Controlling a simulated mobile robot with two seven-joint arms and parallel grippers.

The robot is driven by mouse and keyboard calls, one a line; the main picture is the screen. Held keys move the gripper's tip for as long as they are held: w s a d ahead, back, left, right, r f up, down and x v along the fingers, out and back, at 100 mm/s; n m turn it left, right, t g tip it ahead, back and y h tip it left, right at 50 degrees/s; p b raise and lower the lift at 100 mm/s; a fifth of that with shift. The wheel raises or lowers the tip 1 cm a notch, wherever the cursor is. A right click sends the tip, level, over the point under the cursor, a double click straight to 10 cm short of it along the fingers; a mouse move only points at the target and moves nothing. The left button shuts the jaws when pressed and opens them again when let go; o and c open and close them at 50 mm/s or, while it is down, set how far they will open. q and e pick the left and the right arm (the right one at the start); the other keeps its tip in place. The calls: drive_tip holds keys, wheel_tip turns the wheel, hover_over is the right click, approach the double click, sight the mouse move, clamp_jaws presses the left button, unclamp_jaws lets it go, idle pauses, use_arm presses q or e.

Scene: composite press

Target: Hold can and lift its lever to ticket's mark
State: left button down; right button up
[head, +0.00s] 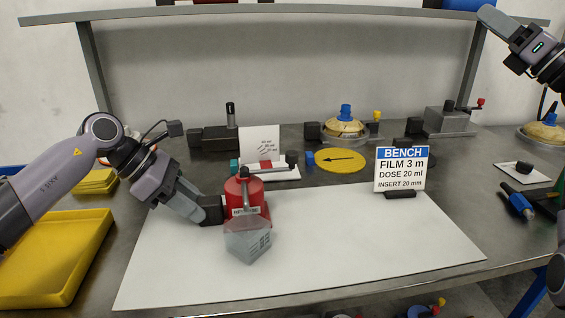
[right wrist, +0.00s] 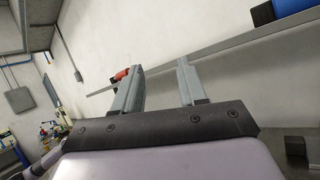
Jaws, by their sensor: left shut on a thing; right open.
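My left gripper (head: 210,210) is shut at the can's left side, on a dark block that appears to be part of the can; the exact contact is hard to see. A clear measuring cup (head: 248,246) with marks sits just in front of the can. The lever cannot be told apart clearly. The ticket (head: 402,168) reads FILM 3 m, DOSE 20 ml, INSERT 20 mm. My right gripper (head: 492,18) is raised at the upper right; its fingers (right wrist: 158,88) are apart and empty.
The white mat (head: 370,240) is clear right of the cup. A yellow tray (head: 50,260) lies at the left. A shelf (head: 280,12) spans the back above the bench.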

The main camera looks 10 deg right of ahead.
drive_tip(key=w+a+f+n+g+y, duration=0.25)
drive_tip(key=a+n+g, duration=0.4)
drive_tip(key=a, duration=0.65)
drive_tip(key=n+g+h, duration=0.4)
drive_tip(key=n+g, duration=0.2)
drive_tip(key=g, duration=0.6)
approach(269, 160)
drive_tip(key=shift+t+y, duration=0.25)
drive_tip(key=shift+s+a+f, duration=0.5)
drive_tip(key=shift+s+f, duration=0.1)
drive_tip(key=shift+f, duration=0.15)
drive_tip(key=shift+s+a+f, duration=0.5)
drive_tip(key=shift+s+f, duration=0.1)
drive_tip(key=shift+f, duration=0.15)
